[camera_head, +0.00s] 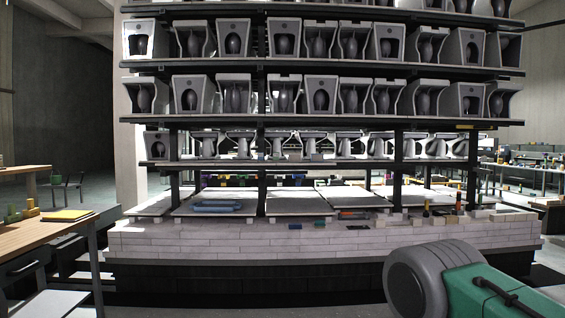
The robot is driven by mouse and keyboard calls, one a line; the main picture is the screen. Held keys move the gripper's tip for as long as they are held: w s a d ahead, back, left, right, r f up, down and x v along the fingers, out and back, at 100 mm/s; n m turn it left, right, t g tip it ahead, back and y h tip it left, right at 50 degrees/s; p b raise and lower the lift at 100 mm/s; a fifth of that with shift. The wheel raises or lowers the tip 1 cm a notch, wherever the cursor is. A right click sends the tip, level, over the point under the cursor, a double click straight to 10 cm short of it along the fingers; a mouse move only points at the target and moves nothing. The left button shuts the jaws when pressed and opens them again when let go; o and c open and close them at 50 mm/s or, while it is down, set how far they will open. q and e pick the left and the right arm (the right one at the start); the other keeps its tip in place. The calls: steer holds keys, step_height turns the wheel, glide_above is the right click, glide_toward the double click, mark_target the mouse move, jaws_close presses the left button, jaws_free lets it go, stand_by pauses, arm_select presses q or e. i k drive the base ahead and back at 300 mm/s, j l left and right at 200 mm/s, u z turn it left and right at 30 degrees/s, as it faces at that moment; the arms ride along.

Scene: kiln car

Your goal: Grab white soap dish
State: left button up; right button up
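I cannot make out a white soap dish for certain. Several small pale pieces (481,214) lie along the right part of the kiln car's lower deck, too small to tell what they are. The kiln car (300,242) has a white brick base with pale slabs on top. Neither of my grippers shows in the head view, and nothing is seen held.
Shelves (320,123) above the deck carry rows of grey-white ceramic pieces (283,38). Blue items (216,207) lie on the deck's left. A wooden workbench (60,232) with a yellow item (67,215) stands at left. Dark posts divide the deck opening.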

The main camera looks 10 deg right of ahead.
mark_target(293, 158)
steer(key=i+l+z, duration=0.15)
steer(key=i, duration=0.2)
steer(key=i+l+z, duration=0.2)
steer(key=i+j+z, duration=0.1)
steer(key=i+z, duration=0.15)
steer(key=i, duration=3.9)
